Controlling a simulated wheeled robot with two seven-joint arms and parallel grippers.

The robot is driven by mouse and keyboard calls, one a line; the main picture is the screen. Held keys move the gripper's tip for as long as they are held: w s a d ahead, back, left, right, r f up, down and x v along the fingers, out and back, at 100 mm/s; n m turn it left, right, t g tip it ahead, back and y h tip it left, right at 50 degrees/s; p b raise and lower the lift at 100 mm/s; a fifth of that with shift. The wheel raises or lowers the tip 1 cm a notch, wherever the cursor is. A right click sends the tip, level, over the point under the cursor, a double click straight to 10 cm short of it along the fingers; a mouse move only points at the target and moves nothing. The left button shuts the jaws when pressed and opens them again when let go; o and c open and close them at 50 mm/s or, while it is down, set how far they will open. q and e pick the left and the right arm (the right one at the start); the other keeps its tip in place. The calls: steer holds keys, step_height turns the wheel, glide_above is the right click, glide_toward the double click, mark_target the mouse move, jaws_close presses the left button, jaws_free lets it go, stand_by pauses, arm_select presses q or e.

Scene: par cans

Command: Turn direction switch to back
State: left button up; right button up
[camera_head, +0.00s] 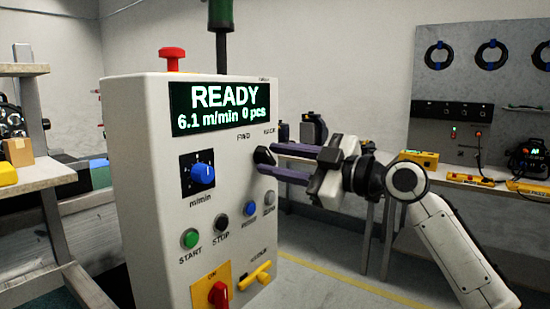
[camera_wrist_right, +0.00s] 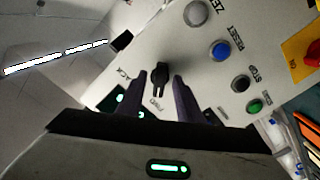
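The direction switch is a black knob (camera_wrist_right: 160,77) on the white control box (camera_head: 140,150), between the FWD and BACK labels. In the right wrist view its narrow end appears to point toward FWD. My right gripper (camera_head: 266,156) is at the box face with its two dark purple fingers apart. In the right wrist view the fingers (camera_wrist_right: 163,82) lie on either side of the knob with gaps visible; I cannot tell whether either touches it. My left gripper is not in view.
The box also carries a blue dial (camera_head: 203,174), a green start button (camera_head: 190,238), a black stop button (camera_head: 221,222), a red switch (camera_head: 218,294) and a yellow handle (camera_head: 255,276). A red mushroom button (camera_head: 172,57) is on top. A workbench stands behind my right arm.

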steer(key=shift+w+a, duration=0.2)
steer(key=shift+a, duration=0.15)
jaws_close()
